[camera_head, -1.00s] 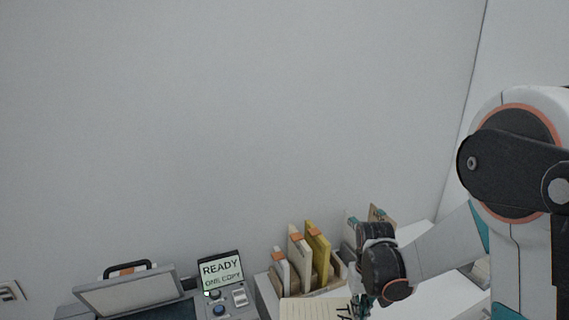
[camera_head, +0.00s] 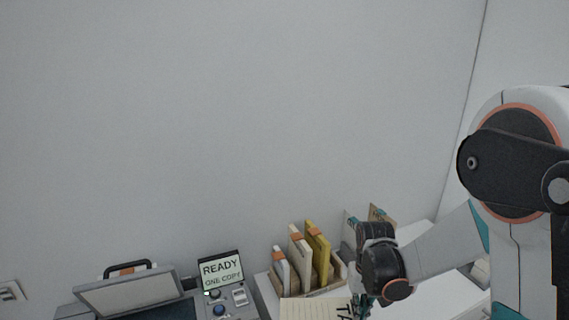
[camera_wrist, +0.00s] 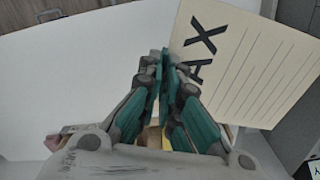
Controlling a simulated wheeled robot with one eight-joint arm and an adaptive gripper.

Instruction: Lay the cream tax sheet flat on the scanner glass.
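The cream tax sheet (camera_head: 312,309) has ruled lines and large dark lettering. It shows in the lower middle of the head view, cut off by the bottom edge. In the wrist view the sheet (camera_wrist: 255,65) fills the upper right, with "AX" readable. My gripper (camera_wrist: 163,58) has its teal fingers closed together on the sheet's lettered edge. In the head view my gripper (camera_head: 363,301) is at the sheet's right end. The scanner (camera_head: 130,294) stands at lower left with its grey lid raised. Its glass is mostly below the frame.
The scanner's panel display (camera_head: 221,270) reads "READY ONE COPY", with buttons below it. A file holder (camera_head: 335,277) with white and yellow folders stands behind the sheet.

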